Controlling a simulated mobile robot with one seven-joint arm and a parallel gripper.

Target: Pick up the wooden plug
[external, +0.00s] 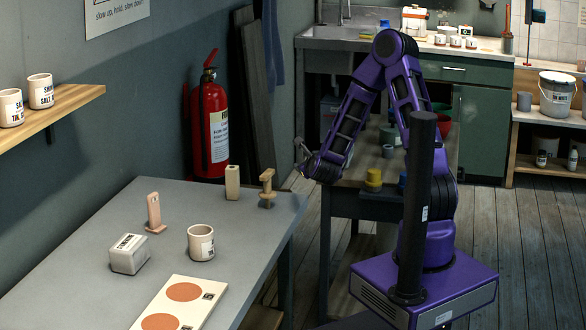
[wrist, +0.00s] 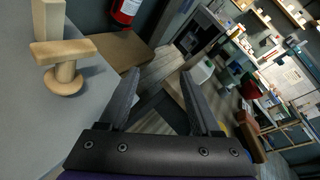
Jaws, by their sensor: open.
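A pale wooden T-shaped piece with a round foot (external: 266,190), which looks like the wooden plug, stands upright near the far right corner of the grey table. In the wrist view this plug (wrist: 63,72) is at the upper left, with its crossbar on top. My gripper (external: 303,152) is in the air just beyond the table's right edge, to the right of the plug and apart from it. In the wrist view my gripper (wrist: 160,74) is open, with nothing between its fingers. The plug lies left of both fingers.
A wooden block (external: 232,182) stands close to the plug. A pinkish upright piece (external: 154,212), a white labelled box (external: 129,254), a mug (external: 201,242) and a card with orange circles (external: 208,282) share the grey table (external: 95,232). A red extinguisher (external: 209,125) hangs behind.

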